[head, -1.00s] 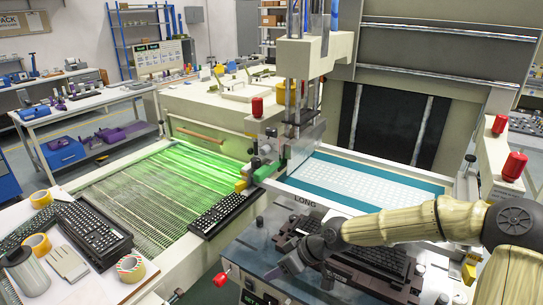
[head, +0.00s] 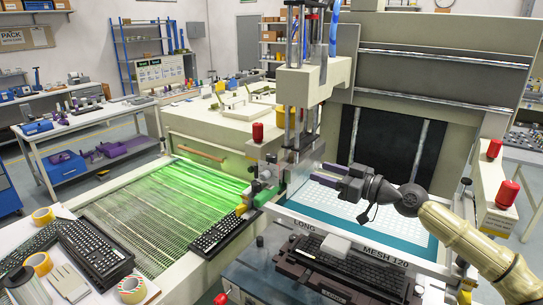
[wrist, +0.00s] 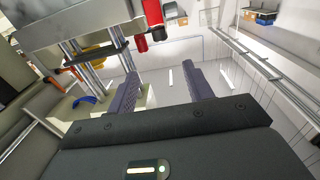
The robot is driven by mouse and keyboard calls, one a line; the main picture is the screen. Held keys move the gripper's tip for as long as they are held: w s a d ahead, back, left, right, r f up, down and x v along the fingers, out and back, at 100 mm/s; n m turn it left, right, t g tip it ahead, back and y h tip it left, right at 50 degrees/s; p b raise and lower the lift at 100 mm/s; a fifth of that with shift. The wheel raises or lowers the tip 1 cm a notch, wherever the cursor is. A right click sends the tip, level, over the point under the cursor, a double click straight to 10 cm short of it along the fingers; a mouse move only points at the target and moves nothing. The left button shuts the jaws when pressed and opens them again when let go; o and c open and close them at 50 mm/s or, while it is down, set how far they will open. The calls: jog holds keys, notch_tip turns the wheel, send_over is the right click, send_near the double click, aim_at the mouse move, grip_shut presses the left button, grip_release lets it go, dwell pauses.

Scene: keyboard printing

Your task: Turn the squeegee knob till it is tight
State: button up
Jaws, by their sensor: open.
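My gripper (head: 332,177) is open and empty in the head view. It is raised above the mesh screen (head: 425,238), with its fingers pointing left toward the squeegee carriage. The metal squeegee plate (head: 304,168) hangs below two upright rods, close to the fingertips; I cannot tell whether they touch. A red-capped knob (head: 258,132) stands left of the rods. Which knob is the squeegee knob is unclear. In the wrist view, my gripper (wrist: 166,73) has its two fingers apart with nothing between them. A red cylinder (wrist: 140,44) shows beyond the fingers, near metal rods.
Two more red knobs (head: 494,148) (head: 507,193) stand on the right rail. A black keyboard (head: 345,262) lies in front of the screen. A green-lit conveyor (head: 165,205) is on the left. A side table (head: 75,284) holds keyboards and tape rolls.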

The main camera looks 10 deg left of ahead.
aim_at(275, 156)
jog(key=shift+a, duration=0.1)
jog(key=p+x, duration=0.8)
jog(key=x, duration=0.8)
jog(key=shift+r, duration=0.15)
jog(key=shift+w+a+f, duration=0.2)
jog(key=shift+w+a, duration=0.05)
jog(key=shift+a, duration=0.4)
jog(key=c, duration=0.9)
